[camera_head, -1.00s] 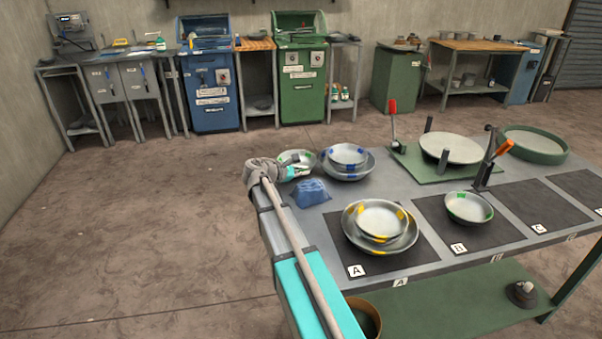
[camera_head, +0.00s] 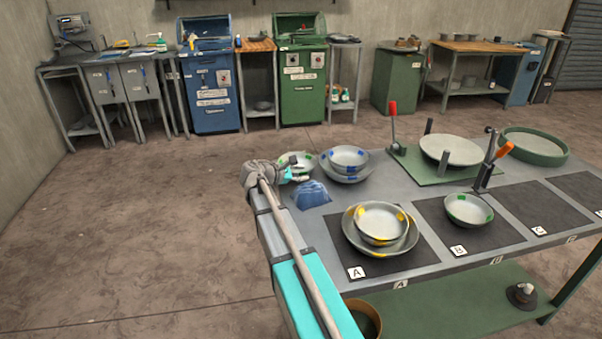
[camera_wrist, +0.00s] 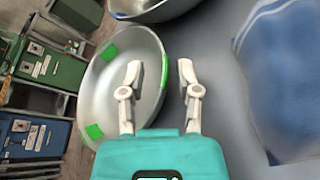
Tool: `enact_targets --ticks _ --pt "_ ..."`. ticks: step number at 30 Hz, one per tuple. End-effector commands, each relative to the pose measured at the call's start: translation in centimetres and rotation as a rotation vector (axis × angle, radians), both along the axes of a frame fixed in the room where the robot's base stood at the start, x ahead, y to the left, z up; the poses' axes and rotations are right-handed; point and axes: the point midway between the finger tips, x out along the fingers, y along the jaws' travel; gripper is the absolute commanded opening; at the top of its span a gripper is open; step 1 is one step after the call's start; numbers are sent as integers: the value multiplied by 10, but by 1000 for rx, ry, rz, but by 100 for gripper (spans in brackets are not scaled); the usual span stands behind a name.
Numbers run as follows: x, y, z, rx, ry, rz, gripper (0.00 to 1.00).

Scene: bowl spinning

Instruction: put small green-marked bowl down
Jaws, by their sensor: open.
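A metal bowl with green marks (camera_head: 304,161) is at the far left corner of the table, partly hidden by my gripper (camera_head: 293,171). In the wrist view this green-marked bowl (camera_wrist: 104,84) fills the left part. My gripper (camera_wrist: 159,72) is open there, one finger over the bowl's inside and the other beyond its rim, which runs between them. I cannot tell whether the fingers touch it. Another green-marked bowl (camera_head: 468,209) sits on the dark mat labelled B.
Blue-marked bowls (camera_head: 347,159) are stacked just right of my gripper. A blue cloth (camera_head: 311,195) lies in front. Yellow-marked bowls (camera_head: 381,222) are stacked on mat A. A round plate on a green base (camera_head: 450,150) and a green-rimmed round tray (camera_head: 534,146) stand farther right.

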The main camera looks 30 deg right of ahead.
Motion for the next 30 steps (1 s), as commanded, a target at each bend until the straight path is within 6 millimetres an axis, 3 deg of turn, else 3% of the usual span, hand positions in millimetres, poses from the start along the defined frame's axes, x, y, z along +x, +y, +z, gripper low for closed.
enact_targets --ticks 18,30 --pt "-10 86 30 -1 -1 2 43" --pt "-12 103 34 0 0 0 43"
